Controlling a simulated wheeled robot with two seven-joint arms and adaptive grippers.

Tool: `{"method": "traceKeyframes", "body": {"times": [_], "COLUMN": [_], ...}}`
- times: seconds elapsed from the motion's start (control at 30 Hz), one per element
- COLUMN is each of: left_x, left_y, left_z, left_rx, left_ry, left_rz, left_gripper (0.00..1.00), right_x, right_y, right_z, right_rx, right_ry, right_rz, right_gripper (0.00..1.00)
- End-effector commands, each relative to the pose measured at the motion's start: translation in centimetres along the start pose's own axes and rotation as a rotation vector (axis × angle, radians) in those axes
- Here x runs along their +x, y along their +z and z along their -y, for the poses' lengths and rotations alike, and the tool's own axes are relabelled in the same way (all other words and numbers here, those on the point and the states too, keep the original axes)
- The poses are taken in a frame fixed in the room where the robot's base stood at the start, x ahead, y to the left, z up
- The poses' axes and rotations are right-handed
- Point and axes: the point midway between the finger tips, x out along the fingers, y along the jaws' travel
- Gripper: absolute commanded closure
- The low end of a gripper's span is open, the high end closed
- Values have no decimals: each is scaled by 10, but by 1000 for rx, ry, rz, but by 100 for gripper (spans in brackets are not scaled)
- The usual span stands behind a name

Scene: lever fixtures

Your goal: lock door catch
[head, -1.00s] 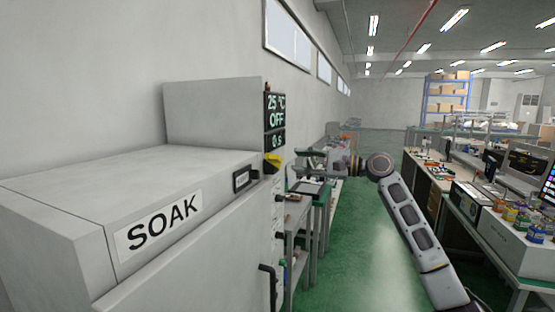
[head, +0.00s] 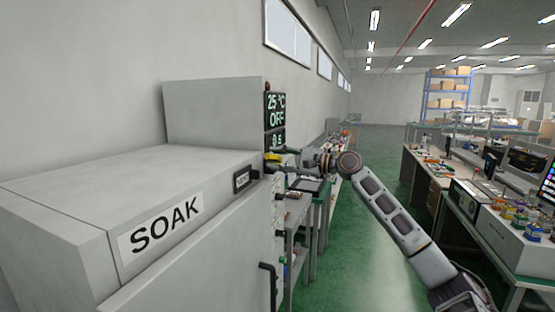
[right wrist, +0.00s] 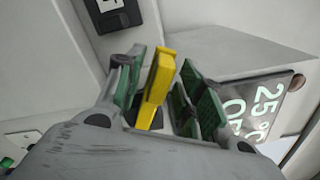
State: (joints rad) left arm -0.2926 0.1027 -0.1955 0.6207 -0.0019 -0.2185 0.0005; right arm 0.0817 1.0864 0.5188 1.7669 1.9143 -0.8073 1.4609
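The yellow catch lever (head: 273,157) is on the front of the grey SOAK cabinet, just below the display. My right gripper (head: 282,160) is at the lever and partly hides it in the head view. In the right wrist view the yellow lever (right wrist: 157,82) stands between the green-padded fingers of my right gripper (right wrist: 163,88). The fingers are apart, with a visible gap between the lever and the right finger. Contact with the left finger is hard to tell. My left gripper is not in view.
The SOAK cabinet (head: 70,190) fills the left side. A display (head: 275,115) sits above the lever and a black labelled plate (head: 242,180) beside it. A black door handle (head: 268,285) is below. Benches (head: 420,165) stand at right; the green aisle is free.

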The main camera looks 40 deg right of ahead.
Motion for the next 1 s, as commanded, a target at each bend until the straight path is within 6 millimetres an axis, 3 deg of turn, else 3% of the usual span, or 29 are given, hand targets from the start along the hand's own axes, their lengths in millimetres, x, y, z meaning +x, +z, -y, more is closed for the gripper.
{"method": "traceKeyframes", "body": {"times": [0.43,0.73,1.0], "left_x": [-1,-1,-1], "left_y": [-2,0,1], "left_z": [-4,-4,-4], "left_rx": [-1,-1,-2], "left_ry": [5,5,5], "left_rz": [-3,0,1], "left_gripper": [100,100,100], "right_x": [4,4,4], "right_y": [0,0,0], "right_z": [0,0,-1], "right_rx": [0,0,-1], "right_ry": [1,1,1], "right_rz": [0,0,0], "right_gripper": [62,100,100]}}
